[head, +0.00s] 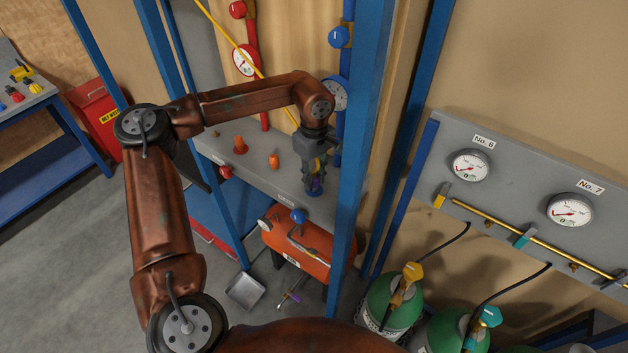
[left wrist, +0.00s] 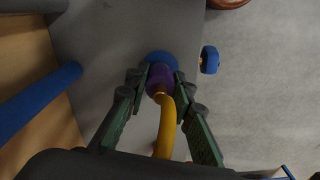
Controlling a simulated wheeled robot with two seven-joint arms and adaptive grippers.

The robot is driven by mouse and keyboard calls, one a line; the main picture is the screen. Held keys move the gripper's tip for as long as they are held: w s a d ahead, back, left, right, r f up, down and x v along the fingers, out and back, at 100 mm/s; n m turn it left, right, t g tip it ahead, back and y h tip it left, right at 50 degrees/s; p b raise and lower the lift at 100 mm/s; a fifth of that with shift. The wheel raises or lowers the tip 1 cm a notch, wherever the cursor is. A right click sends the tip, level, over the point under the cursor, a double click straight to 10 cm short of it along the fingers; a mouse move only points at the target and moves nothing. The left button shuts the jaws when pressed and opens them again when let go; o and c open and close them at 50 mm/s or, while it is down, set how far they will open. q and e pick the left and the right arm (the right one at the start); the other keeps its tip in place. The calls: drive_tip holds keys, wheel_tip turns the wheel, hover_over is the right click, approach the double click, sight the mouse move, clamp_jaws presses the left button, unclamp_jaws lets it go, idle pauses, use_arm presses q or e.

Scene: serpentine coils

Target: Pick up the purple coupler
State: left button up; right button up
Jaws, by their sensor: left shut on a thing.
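The purple coupler (head: 316,186) is at the tip of my left gripper (head: 315,179) in the head view, over the grey bench. In the left wrist view the purple coupler (left wrist: 160,78) sits between the green fingers of my left gripper (left wrist: 161,84), which is shut on it. A yellow hose (left wrist: 166,125) runs from the coupler back toward the wrist. A blue round part (left wrist: 160,57) shows just beyond the coupler; I cannot tell whether they touch. My right gripper is in neither view.
A blue upright post (head: 357,150) stands close to the right of my left gripper. Orange fittings (head: 273,160) stand on the grey bench (head: 245,177). An orange tank (head: 296,248) with a blue knob (head: 298,215) is below. Green cylinders (head: 385,305) stand at the lower right.

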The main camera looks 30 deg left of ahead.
use_arm(q)
clamp_jaws()
drive_tip(key=shift+r, duration=0.2)
